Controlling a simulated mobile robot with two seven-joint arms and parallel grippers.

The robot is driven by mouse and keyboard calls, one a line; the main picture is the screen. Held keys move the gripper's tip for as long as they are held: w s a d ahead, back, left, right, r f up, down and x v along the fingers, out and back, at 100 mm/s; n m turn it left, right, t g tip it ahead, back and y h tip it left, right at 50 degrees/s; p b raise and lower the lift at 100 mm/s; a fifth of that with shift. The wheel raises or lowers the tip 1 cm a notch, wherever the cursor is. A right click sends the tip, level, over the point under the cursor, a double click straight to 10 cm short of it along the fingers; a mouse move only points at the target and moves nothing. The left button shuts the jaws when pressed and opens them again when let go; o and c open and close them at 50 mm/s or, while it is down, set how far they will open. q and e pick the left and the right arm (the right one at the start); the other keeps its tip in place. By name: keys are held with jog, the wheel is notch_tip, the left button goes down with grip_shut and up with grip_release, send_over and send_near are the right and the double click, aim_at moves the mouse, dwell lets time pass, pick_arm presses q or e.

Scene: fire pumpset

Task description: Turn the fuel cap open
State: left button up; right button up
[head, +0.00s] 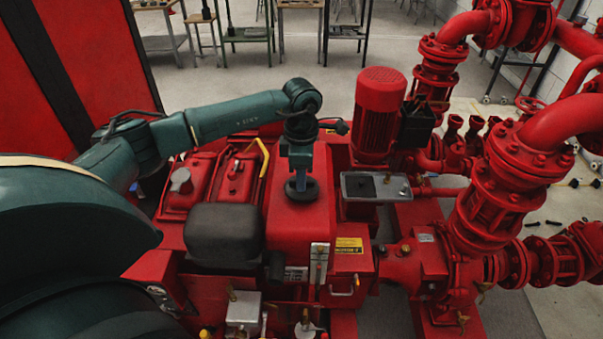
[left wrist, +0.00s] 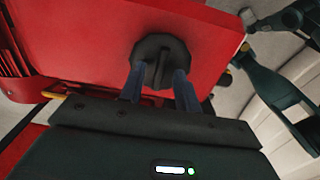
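The fuel cap (left wrist: 160,50) is a dark, round, ribbed cap with a raised bar across its middle. It sits on the top of the red tank (head: 301,214), and in the head view the cap (head: 293,193) shows below my gripper. My left gripper (head: 301,177) points down over the cap. In the left wrist view its two blue-grey fingers (left wrist: 159,82) stand apart, one on each side of the bar, with a visible gap on each side. Whether the fingertips touch the cap's disc is hidden. My right gripper is not in view.
A red motor (head: 380,110) stands right of the tank, with a grey tray (head: 376,187) in front of it. Red pipes (head: 515,170) rise at the right. A black box-like part (head: 222,235) and a yellow handle (head: 263,157) lie left of the tank.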

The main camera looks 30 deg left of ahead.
pick_arm(q)
jog(key=shift+f, duration=0.25)
grip_shut()
